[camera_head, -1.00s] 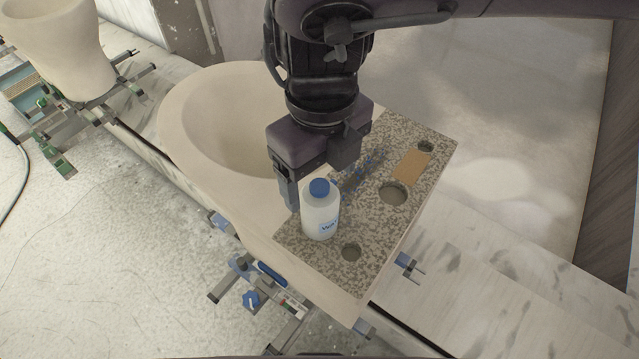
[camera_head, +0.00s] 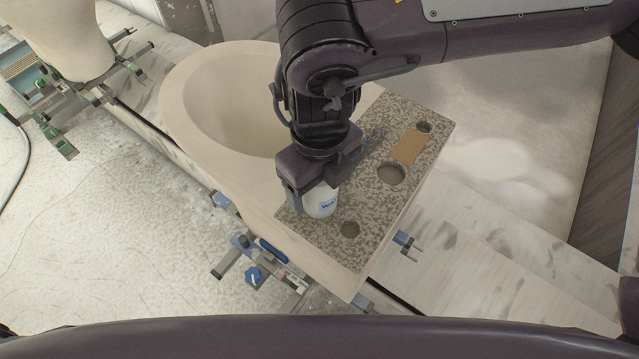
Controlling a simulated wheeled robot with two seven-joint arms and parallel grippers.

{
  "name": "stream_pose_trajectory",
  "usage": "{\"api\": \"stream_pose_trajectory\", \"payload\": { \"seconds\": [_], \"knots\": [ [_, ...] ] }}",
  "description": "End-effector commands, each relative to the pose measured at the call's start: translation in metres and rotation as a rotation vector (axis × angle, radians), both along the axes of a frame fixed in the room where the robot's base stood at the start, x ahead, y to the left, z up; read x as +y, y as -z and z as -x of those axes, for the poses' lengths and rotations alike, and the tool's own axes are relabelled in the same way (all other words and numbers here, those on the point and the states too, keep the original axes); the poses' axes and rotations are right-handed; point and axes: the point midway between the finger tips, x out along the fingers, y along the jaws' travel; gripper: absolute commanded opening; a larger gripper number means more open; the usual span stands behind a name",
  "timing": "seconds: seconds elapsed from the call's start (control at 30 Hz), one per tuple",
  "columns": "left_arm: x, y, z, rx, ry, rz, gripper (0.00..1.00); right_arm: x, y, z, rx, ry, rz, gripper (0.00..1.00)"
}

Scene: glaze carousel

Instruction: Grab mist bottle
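The mist bottle (camera_head: 322,202) is white with a blue-lettered label and stands upright on the speckled top (camera_head: 372,228) of the toilet-shaped piece. Its upper part and blue cap are hidden by my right gripper (camera_head: 318,190). The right gripper points down over the bottle, with one finger showing against its left side and the other partly behind it at the upper right. Whether the fingers press on the bottle I cannot make out. My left gripper is out of the picture.
The speckled top has several round holes, one larger (camera_head: 391,174), and a tan sponge-like rectangle (camera_head: 409,147). The pale bowl (camera_head: 190,100) lies to the left. Clamps with blue knobs (camera_head: 253,277) stick out below. Another pale piece (camera_head: 70,40) stands at upper left.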

Motion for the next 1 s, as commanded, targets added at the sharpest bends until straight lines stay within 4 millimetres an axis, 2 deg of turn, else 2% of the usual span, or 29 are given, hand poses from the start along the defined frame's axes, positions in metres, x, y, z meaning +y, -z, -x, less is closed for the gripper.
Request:
{"api": "stream_pose_trajectory", "payload": {
  "seconds": [0.03, 0.3, 0.4, 0.63, 0.77, 0.87, 1.0],
  "knots": [
    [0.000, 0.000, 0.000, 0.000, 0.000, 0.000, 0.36, 0.000, 0.000, 0.000, 0.000, 0.000, 0.000, 0.66],
    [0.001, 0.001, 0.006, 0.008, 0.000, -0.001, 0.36, 0.000, 0.000, 0.000, -0.001, 0.000, -0.001, 0.31],
    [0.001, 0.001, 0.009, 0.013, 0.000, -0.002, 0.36, 0.000, -0.001, 0.000, -0.001, 0.000, -0.001, 0.21],
    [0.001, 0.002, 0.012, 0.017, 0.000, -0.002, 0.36, 0.000, -0.002, -0.001, -0.002, 0.000, -0.001, 0.21],
    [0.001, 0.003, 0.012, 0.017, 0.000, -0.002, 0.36, 0.001, -0.010, -0.001, -0.002, 0.000, -0.003, 0.21],
    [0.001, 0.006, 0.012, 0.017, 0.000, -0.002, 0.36, 0.001, -0.022, -0.001, -0.004, 0.000, -0.003, 0.21],
    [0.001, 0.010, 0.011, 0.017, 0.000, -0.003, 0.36, 0.001, -0.052, -0.002, -0.006, 0.001, -0.004, 0.21]
  ]
}}
